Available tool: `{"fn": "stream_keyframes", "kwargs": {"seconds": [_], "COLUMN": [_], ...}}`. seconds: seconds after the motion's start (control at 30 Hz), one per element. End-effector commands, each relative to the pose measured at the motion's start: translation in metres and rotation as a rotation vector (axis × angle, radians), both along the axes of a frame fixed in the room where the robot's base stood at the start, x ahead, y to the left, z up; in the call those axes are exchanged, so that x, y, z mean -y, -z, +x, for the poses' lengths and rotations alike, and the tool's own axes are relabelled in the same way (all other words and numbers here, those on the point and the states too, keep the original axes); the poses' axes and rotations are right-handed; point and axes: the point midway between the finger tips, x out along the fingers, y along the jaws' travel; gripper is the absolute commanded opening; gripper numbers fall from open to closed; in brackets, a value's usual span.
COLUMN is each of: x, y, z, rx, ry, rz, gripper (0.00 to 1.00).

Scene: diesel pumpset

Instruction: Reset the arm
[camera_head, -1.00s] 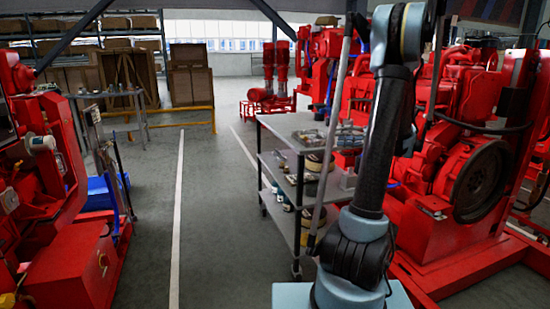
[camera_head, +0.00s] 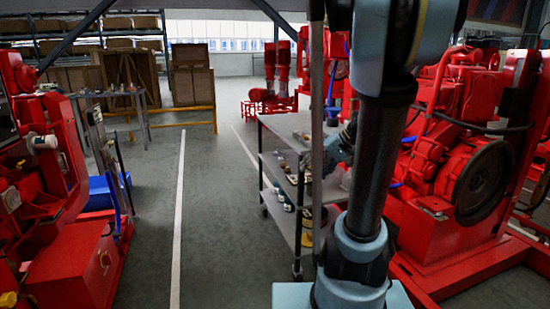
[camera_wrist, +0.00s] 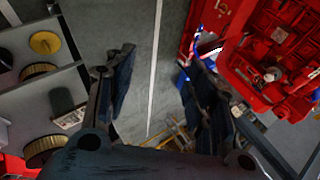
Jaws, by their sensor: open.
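My arm (camera_head: 372,150) rises in front of the camera in the head view, its upper link nearly upright. My gripper (camera_wrist: 162,75) shows in the wrist view with its two dark fingers spread wide apart. Nothing is held between them; grey floor and a white line show through the gap. In the head view the arm's far end is partly hidden behind the upright link, close to the cart.
A grey shelf cart (camera_head: 285,210) with small parts stands left of my arm. A red diesel engine (camera_head: 470,170) stands close on the right, more red machinery (camera_head: 60,220) on the left. A floor aisle with a white line (camera_head: 178,220) lies clear between.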

Motion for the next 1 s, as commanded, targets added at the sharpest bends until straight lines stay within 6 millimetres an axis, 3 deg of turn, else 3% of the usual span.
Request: {"fn": "stream_keyframes", "kwargs": {"seconds": [0.27, 0.6, 0.8, 1.0], "x": [-0.004, 0.017, 0.037, 0.051], "y": [0.033, 0.076, 0.098, 0.109], "z": [-0.068, -0.137, -0.165, -0.178], "rx": [-0.071, -0.096, -0.08, -0.063], "ry": [0.021, 0.057, 0.08, 0.096], "rz": [-0.203, -0.455, -0.587, -0.663], "gripper": [0.5, 0.5, 0.5, 0.5]}}
